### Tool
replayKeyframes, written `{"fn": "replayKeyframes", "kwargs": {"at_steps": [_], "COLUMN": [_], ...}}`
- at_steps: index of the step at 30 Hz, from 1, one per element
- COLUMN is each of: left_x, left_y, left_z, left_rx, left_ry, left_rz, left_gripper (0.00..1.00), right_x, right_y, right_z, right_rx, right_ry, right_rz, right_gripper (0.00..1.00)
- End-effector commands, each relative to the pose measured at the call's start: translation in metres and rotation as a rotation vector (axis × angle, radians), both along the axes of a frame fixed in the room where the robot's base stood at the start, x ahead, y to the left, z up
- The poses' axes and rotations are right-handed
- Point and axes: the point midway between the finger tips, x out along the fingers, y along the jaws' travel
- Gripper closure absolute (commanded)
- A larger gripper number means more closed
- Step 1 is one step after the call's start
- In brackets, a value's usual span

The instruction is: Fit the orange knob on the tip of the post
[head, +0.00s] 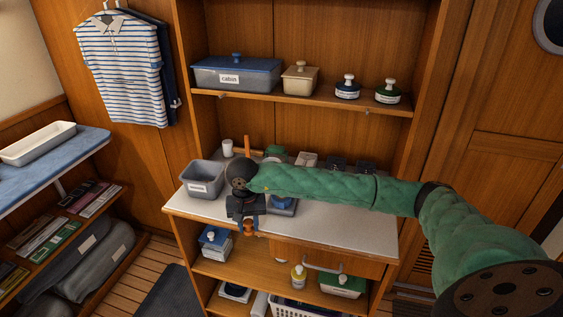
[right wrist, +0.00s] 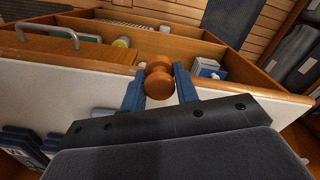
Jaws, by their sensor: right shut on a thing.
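The orange knob (head: 249,229) is held between the fingertips of my right gripper (head: 248,221), at the front edge of the counter. In the right wrist view the knob (right wrist: 159,82) shows as two rounded orange-brown parts between the blue fingers of the right gripper (right wrist: 159,88), which is shut on it. A thin orange-brown upright post (head: 247,146) stands at the back of the counter, beyond my right forearm. Its lower part is hidden by the arm. The knob is apart from the post, nearer the front. My left gripper is not in view.
A grey open bin (head: 205,180) stands on the counter (head: 340,228) left of the gripper. A white cup (head: 227,148) and small containers stand along the back. The counter's front right is clear. A shelf (head: 310,101) with lidded containers is above.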

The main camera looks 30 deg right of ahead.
Motion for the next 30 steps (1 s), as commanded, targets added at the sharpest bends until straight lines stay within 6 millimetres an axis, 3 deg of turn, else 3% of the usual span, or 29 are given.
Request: {"fn": "replayKeyframes", "kwargs": {"at_steps": [1,9,15,21,30], "left_x": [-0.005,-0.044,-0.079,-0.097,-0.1], "left_y": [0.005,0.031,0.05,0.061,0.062], "left_z": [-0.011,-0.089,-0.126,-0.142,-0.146], "left_rx": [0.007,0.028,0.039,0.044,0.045], "left_ry": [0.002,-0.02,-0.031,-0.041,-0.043], "left_rz": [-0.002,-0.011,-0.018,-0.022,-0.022], "left_gripper": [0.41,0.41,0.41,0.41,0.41], "right_x": [0.007,0.038,0.052,0.057,0.058], "right_y": [-0.016,-0.092,-0.139,-0.162,-0.166], "right_z": [0.015,0.062,0.091,0.103,0.104], "right_rx": [-0.002,-0.002,0.001,0.003,0.005], "right_ry": [0.002,0.001,0.0,-0.001,-0.002], "right_rz": [-0.078,-0.494,-0.74,-0.863,-0.882], "right_gripper": [0.91,0.91,0.91,0.91,0.91]}}
